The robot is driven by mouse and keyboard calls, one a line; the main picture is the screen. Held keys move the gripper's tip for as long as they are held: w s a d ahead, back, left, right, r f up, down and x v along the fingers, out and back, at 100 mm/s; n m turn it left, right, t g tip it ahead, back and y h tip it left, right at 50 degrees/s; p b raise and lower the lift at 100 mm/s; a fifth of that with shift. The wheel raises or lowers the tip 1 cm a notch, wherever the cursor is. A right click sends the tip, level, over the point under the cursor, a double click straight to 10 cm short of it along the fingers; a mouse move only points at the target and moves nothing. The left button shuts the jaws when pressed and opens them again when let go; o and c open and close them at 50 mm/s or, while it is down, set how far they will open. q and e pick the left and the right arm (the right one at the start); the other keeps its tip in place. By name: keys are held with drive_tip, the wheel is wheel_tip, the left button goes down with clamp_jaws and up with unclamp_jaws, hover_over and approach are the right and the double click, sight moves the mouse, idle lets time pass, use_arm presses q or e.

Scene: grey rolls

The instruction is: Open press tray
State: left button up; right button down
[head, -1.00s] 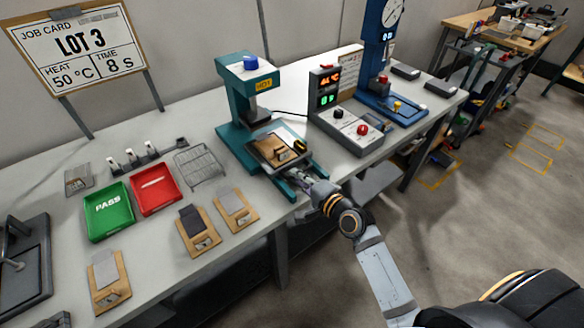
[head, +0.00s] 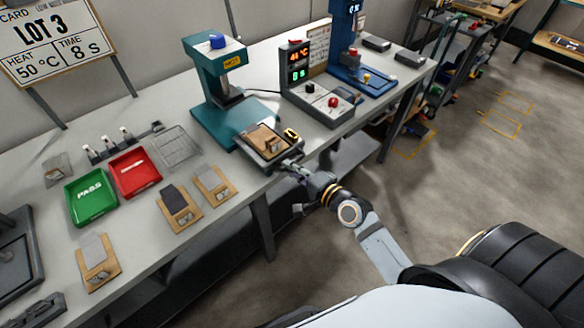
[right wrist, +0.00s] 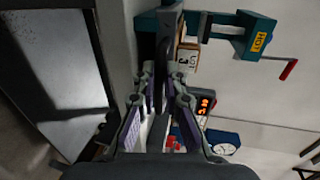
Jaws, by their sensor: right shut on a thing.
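The press tray (head: 262,150) is a dark tray with a tan board on it, drawn out in front of the teal press (head: 220,115). It reaches past the bench's front edge. My right gripper (head: 290,167) is at the tray's front, shut on its handle. In the right wrist view my right gripper (right wrist: 164,90) has its fingers closed around a dark bar at the tray's front, and the teal press (right wrist: 258,35) shows beyond. The handle itself is mostly hidden by the fingers. My left gripper is not in view.
A control box (head: 318,103) with lit displays and a blue gauge stand (head: 365,85) stand right of the press. A green bin (head: 90,198), a red bin (head: 135,173), a wire rack (head: 176,146) and several tan boards lie left of it. Open floor lies right of the bench.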

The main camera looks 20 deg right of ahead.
drive_tip(key=c, duration=1.4)
unclamp_jaws()
